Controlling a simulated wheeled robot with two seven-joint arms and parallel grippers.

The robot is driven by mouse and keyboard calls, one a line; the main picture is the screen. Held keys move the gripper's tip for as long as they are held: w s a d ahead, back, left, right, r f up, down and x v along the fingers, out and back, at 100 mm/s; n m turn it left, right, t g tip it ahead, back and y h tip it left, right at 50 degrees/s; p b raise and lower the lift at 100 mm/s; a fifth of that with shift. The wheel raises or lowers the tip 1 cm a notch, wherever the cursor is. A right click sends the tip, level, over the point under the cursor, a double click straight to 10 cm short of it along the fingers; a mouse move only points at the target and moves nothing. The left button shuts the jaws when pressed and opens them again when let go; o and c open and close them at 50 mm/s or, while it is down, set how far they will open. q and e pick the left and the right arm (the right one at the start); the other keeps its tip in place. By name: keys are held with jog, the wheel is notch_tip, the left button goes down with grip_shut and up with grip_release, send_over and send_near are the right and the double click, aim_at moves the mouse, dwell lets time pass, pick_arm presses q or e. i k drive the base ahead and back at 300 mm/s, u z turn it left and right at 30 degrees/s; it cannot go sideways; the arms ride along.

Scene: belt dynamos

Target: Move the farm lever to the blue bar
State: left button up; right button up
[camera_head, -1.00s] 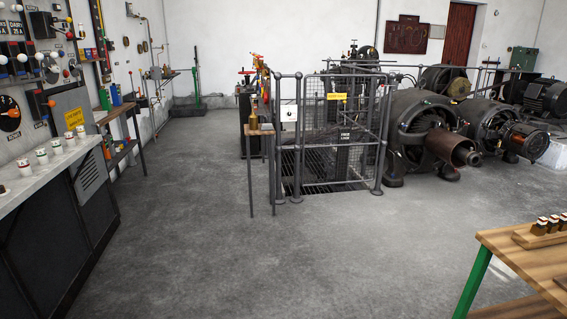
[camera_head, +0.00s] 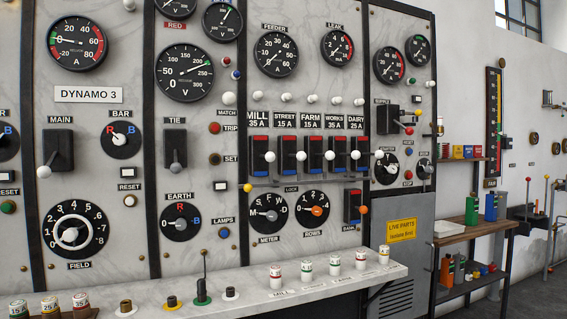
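The farm lever's white knob (camera_head: 329,155) stands out from the dark switch plate under the "FARM 15 A" label (camera_head: 310,122) on the marble panel. The knob is at mid-height, between a red bar (camera_head: 314,139) at the top of the plate and a blue bar (camera_head: 313,173) at the bottom. Similar switches for mill (camera_head: 260,145) and street (camera_head: 287,145) are to its left; works (camera_head: 336,145) and dairy (camera_head: 357,145) are to its right. Their knobs also sit at mid-height. Neither gripper is in view.
A marble ledge (camera_head: 245,298) with fuses and small posts juts out below the panel. A yellow "LIVE PARTS" sign (camera_head: 402,231) is on the grey cabinet. Wooden shelves (camera_head: 475,230) stand at the right.

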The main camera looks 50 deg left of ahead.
aim_at(330, 155)
jog(key=u, duration=1.15)
jog(key=i, duration=1.15)
jog(key=u, duration=1.05)
